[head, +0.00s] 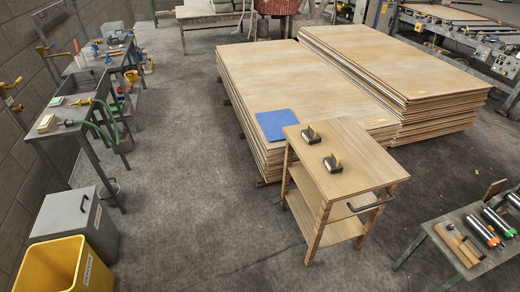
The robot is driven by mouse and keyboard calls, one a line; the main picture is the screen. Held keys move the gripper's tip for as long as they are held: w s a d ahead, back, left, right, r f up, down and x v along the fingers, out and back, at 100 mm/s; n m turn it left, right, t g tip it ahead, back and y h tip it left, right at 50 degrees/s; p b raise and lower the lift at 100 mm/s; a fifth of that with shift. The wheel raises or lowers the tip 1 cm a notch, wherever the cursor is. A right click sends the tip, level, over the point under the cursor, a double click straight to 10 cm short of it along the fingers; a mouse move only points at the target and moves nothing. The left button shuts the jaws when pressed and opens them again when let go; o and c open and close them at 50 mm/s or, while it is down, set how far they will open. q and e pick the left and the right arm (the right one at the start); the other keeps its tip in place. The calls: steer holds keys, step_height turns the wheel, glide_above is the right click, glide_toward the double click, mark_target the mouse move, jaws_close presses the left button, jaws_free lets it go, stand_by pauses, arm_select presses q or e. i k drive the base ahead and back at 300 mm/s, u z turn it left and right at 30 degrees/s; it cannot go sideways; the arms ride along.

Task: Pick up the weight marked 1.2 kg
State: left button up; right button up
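The far weight (311,135) is near the trolley's back left corner. The near weight (333,163) is a little closer and to the right. Each seems to carry a pale marking, too small to read, so I cannot tell which one is marked 1.2 kg. Neither of my grippers is in view.
Large veneer stacks (280,75) stand behind the trolley, with a blue sheet (277,124) on the nearer one. A yellow bin (60,268) and grey box (75,220) are at left. A tool table (455,215) is at right. The floor left of the trolley is clear.

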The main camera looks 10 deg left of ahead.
mark_target(311, 135)
steer(key=u, duration=1.15)
steer(key=i, duration=1.75)
steer(key=z, duration=0.7)
steer(key=i, duration=0.85)
steer(key=z, duration=0.9)
